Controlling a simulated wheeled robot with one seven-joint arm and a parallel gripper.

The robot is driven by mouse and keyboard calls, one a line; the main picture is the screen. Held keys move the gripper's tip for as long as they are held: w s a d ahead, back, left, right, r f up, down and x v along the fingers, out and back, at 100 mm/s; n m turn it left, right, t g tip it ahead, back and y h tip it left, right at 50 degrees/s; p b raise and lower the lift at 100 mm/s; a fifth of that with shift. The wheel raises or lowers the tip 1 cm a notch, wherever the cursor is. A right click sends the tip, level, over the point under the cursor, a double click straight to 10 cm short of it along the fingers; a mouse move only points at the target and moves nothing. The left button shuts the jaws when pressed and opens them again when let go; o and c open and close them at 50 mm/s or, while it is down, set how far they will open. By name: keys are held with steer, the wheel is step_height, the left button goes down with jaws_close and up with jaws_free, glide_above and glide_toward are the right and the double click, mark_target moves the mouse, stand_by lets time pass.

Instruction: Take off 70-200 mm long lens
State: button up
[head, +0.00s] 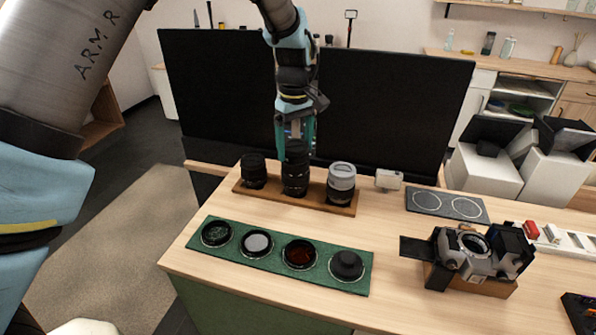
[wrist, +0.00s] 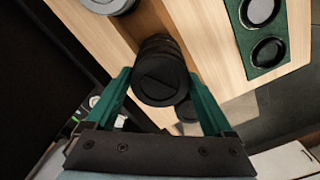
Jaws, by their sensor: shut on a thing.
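A tall black lens (head: 295,176), likely the 70-200 mm, stands upright in the middle of a brown wooden rack (head: 322,206). My gripper (head: 295,148) comes down on it from above, with its green fingers closed on its upper part. In the wrist view the lens's dark round top (wrist: 160,80) sits between the two fingers of my gripper (wrist: 159,76). Its lower end appears to be on the rack; I cannot tell if it is lifted. A shorter black lens (head: 253,171) stands to its left and a grey-white lens (head: 341,183) to its right.
A green tray (head: 270,280) with several round filters and caps lies in front. A grey mat (head: 445,204) with two white circles lies at the right. A camera body (head: 470,250) sits on a wooden stand at front right. Dark monitors (head: 390,105) stand close behind.

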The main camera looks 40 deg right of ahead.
steer(key=shift+r+n+p, duration=0.1)
steer(key=shift+n+p, duration=0.5)
steer(key=shift+n, duration=0.9)
steer(key=shift+p, duration=0.3)
steer(key=shift+n, duration=0.3)
steer(key=shift+r+p, duration=0.7)
steer(key=shift+p, duration=0.1)
